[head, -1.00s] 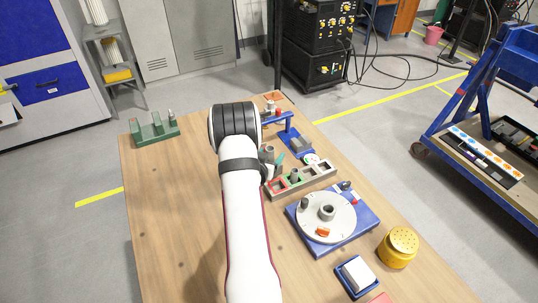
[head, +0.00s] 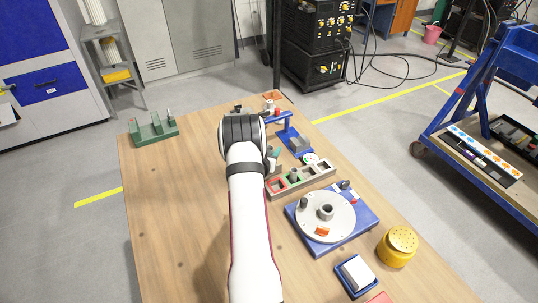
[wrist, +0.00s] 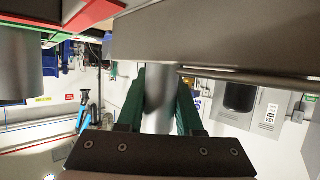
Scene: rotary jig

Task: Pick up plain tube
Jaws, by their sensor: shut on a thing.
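In the wrist view my gripper (wrist: 159,88) has its two green fingers closed on both sides of a plain grey tube (wrist: 158,118). In the head view my arm hides most of the gripper; only a teal finger (head: 275,154) shows beside the wrist, by the near-left part of the compartment rack (head: 318,181). The held tube is hidden there. Another grey cylinder (head: 293,175) stands in the rack's green-edged compartment. A grey cylinder (wrist: 20,65) also hangs at the left of the wrist view. I cannot tell whether the held tube touches the rack.
A yellow perforated pot (head: 397,246), a blue tray (head: 344,272) and a green holder (head: 154,133) are also here. The table's left side (head: 175,210) is clear.

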